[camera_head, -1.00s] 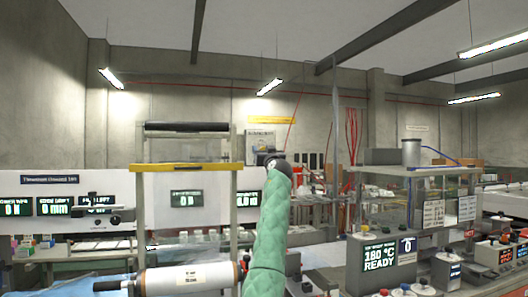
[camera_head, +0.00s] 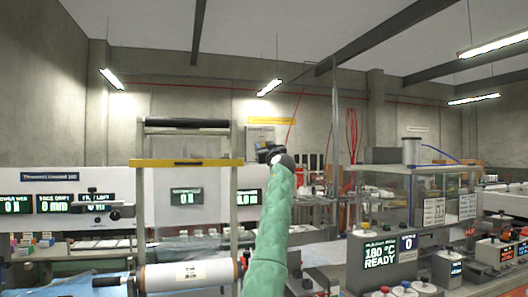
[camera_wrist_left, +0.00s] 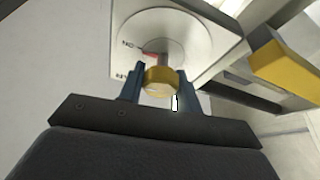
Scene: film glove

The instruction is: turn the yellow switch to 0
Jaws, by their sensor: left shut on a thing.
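The yellow switch (camera_wrist_left: 160,80) shows in the left wrist view as a yellow knob on a short stem, in front of a round dial on a pale plate (camera_wrist_left: 215,45). A red mark lies beside the stem; the dial lettering is too small to read surely. My left gripper (camera_wrist_left: 158,84) has its two blue fingers shut on the knob, one on each side. In the head view my left gripper (camera_head: 270,154) is small and dark at the end of my green-sleeved arm, below a grey wall panel (camera_head: 260,134). The switch is hidden there. My right gripper is out of view.
A yellow bar (camera_wrist_left: 285,65) juts out close to the right of the gripper in the left wrist view. In the head view a frame with a yellow crossbar (camera_head: 187,162) and a roller (camera_head: 190,275) stands left of my arm. A machine with displays (camera_head: 380,255) stands right.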

